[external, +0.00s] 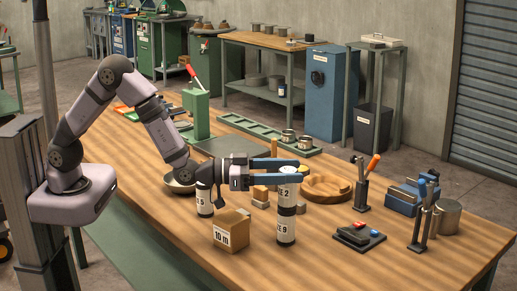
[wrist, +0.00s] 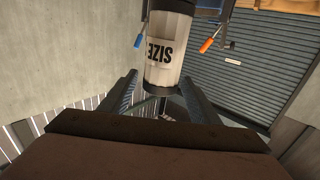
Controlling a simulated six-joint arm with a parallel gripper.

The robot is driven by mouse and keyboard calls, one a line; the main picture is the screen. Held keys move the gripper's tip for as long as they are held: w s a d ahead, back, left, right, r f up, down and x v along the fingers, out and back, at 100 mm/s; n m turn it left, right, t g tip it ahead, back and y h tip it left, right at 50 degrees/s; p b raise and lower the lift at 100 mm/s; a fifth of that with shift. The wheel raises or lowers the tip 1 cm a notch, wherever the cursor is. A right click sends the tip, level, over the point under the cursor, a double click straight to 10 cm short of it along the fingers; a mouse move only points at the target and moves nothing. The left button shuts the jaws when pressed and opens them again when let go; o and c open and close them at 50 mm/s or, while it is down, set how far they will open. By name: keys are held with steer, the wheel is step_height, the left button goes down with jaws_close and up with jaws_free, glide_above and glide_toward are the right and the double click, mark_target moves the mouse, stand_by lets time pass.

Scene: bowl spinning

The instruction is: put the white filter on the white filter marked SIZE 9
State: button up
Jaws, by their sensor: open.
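A white filter marked "E 2" (external: 289,192) stands upright on top of the white filter marked "E 9" (external: 286,228), forming one column on the table. A dark band shows between them. My gripper (external: 299,170) is level and open, its blue fingers at the height of the upper filter's top. In the wrist view a white filter with "SIZE" upside down (wrist: 170,48) lies ahead between my open fingers (wrist: 159,78). Its number is not readable there. Whether either finger touches it I cannot tell. Another white filter ending in "5" (external: 204,206) stands to the left, partly hidden by my wrist.
A cardboard box marked "10 m" (external: 231,232) stands left of the column. A round wooden tray (external: 327,190) is behind it to the right. Tool holders (external: 362,193) and a dark tray (external: 358,238) stand further right. The front of the table is clear.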

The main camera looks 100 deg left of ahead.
steer(key=shift+s+d+b, duration=0.1)
steer(key=shift+s+b, duration=0.2)
steer(key=shift+s, duration=0.2)
steer(key=s+d+b, duration=0.1)
steer(key=s+b, duration=0.2)
steer(key=s, duration=0.8)
steer(key=shift+d+r, duration=0.1)
